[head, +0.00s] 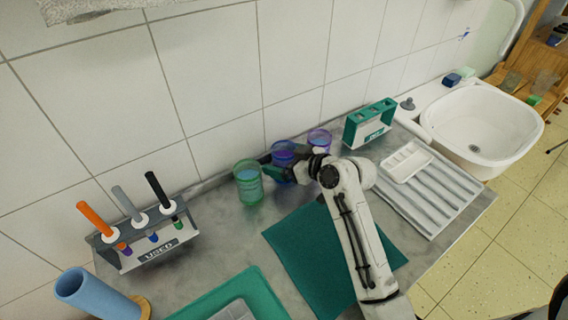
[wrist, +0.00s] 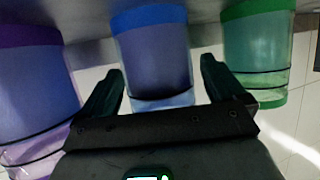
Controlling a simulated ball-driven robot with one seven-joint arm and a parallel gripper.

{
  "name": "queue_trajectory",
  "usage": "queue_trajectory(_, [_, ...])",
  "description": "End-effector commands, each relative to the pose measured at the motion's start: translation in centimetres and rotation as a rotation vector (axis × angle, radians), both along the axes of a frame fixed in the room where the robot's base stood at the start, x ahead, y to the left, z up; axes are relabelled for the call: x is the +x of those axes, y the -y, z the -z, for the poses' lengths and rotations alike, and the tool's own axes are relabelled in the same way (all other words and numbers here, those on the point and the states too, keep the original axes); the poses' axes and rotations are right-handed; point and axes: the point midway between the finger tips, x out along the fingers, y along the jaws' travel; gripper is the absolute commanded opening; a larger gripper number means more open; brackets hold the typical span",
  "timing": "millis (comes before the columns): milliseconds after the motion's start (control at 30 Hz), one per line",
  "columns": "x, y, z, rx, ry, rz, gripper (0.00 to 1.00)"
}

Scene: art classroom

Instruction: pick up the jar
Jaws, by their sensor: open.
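Three see-through jars stand in a row by the wall: a green one (head: 248,186), a blue one (head: 284,150) and a purple one (head: 319,138). In the wrist view, the blue jar (wrist: 155,50) is in the middle, the purple jar (wrist: 38,90) at the left and the green jar (wrist: 258,50) at the right. My gripper (head: 284,172) is open in front of the blue jar. In the wrist view, its two fingers (wrist: 161,75) point toward either side of the blue jar. I cannot tell whether they touch it. My gripper hides the blue jar's lower part in the head view.
A labelled marker rack (head: 155,254) and a blue cylinder (head: 88,292) stand at the left. A green holder (head: 369,124), a white tray (head: 407,161) and a sink (head: 480,122) are to the right.

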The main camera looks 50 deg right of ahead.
Motion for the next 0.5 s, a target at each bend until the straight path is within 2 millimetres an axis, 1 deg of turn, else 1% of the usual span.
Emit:
queue_trajectory(167, [0.01,-0.01,0.05,0.000,0.000,0.000,0.97])
queue_trajectory(200, [0.01,-0.01,0.05,0.000,0.000,0.000,0.95])
queue_trajectory(500, [-0.02,0.00,0.04,0.000,0.000,0.000,0.66])
